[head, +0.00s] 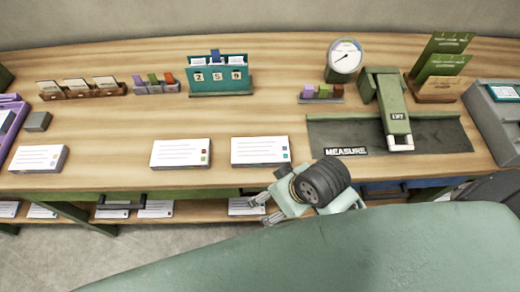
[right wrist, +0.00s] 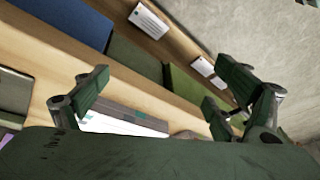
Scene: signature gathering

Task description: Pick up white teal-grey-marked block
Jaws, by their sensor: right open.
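Three white blocks with printed lines lie along the front of the wooden table. The right one (head: 260,151) has small marks at its right edge, one of them teal, and looks like the white teal-grey-marked block. In the right wrist view a white block (right wrist: 105,124) with a grey side and teal mark lies partly hidden behind my gripper's body. My right gripper (head: 262,208) is open and empty in front of the table edge, below and apart from that block; its spread fingers show in the right wrist view (right wrist: 160,82). My left gripper is not in view.
The middle block (head: 180,153) and left block (head: 38,158) lie further left. A lower shelf holds more white blocks (head: 155,209). A dark MEASURE mat (head: 440,135) with a green press (head: 388,105) is to the right. A teal number stand (head: 220,78) stands behind.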

